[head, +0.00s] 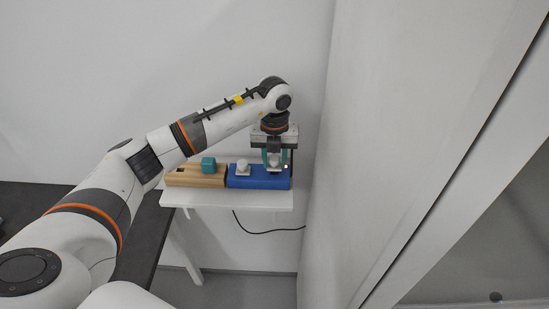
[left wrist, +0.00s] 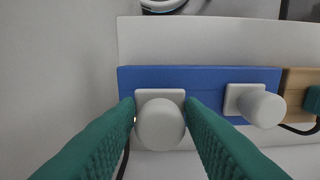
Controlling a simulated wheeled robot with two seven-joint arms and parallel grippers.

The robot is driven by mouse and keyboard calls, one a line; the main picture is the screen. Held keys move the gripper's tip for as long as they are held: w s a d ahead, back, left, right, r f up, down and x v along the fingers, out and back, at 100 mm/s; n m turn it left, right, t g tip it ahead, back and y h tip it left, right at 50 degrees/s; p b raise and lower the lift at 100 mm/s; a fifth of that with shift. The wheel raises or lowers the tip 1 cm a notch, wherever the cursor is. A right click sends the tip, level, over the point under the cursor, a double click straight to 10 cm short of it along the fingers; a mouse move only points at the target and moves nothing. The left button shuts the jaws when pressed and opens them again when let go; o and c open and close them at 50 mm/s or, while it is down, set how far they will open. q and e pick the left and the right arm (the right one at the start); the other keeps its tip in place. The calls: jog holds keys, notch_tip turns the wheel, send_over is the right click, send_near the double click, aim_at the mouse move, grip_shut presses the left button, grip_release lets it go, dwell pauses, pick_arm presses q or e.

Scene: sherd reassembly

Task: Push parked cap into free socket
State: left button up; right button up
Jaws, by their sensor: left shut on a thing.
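My left gripper (head: 274,157) points down over the right end of the blue block (head: 258,183). Its teal fingers are shut on a white cap with a round knob and square base, seen in the left wrist view (left wrist: 160,125). The cap sits at or just above the block's top; I cannot tell how deep it is seated. A second white cap (head: 243,168) stands on the blue block's left part; it also shows in the left wrist view (left wrist: 262,107). My right gripper is not in view.
A wooden block (head: 187,178) with a teal cube (head: 208,165) on it adjoins the blue block on the left. Both blocks stand on a small white table (head: 245,200). A wall (head: 345,150) rises close on the right. A black cable (head: 265,231) hangs below the table.

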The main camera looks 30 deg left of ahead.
pick_arm(q)
jog(key=shift+f+b, duration=0.65)
jog(key=shift+f, duration=0.3)
dwell(0.6)
jog(key=o, duration=1.4)
jog(key=shift+o, duration=0.2)
jog(key=shift+r, duration=0.1)
jog(key=shift+r+p, duration=2.7)
jog(key=shift+r, duration=1.25)
jog(key=shift+s+f, duration=0.1)
